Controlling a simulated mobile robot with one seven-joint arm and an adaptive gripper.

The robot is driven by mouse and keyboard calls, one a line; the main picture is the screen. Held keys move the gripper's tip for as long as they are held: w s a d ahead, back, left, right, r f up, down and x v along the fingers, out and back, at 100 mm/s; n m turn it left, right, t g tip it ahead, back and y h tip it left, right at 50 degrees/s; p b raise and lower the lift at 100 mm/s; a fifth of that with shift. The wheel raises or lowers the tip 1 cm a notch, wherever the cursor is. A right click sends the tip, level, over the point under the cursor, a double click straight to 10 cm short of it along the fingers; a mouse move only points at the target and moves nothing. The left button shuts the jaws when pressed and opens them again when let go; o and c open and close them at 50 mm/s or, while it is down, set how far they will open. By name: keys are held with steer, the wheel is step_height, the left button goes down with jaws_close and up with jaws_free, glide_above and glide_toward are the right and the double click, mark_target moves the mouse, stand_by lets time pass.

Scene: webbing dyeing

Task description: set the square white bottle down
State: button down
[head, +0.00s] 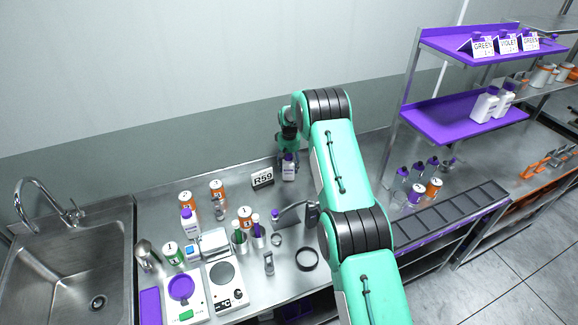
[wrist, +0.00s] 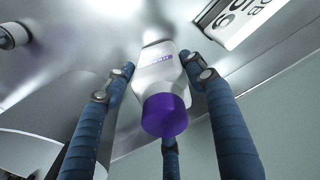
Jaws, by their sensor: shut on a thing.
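The square white bottle (head: 288,169) with a purple cap is near the back of the steel counter, just right of the R59 sign. In the wrist view the white bottle (wrist: 158,70) stands between my fingers, its purple cap (wrist: 165,115) toward the camera. My gripper (head: 289,152) reaches down over the bottle from above, and its blue fingers close around it in the wrist view (wrist: 160,82). The bottle looks upright. I cannot tell whether its base touches the counter.
The R59 sign (head: 262,179) stands close on the left. Orange-labelled jars (head: 217,189), another white bottle (head: 188,221), a scale (head: 226,284) and a black ring (head: 307,259) are on the counter. A purple shelf (head: 455,118) is at the right. Some bare counter lies in front of the bottle.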

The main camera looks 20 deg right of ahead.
stand_by(0.3)
steer(key=c, duration=0.7)
jaws_free()
steer(key=shift+f, duration=0.1)
steer(key=shift+o, duration=0.2)
steer(key=shift+s+a+r+b, duration=0.1)
steer(key=shift+s+r+b, duration=0.1)
steer(key=shift+r, duration=2.9)
steer(key=shift+s+a+r+b, duration=0.1)
steer(key=shift+s+r+b, duration=0.05)
steer(key=shift+r, duration=2.9)
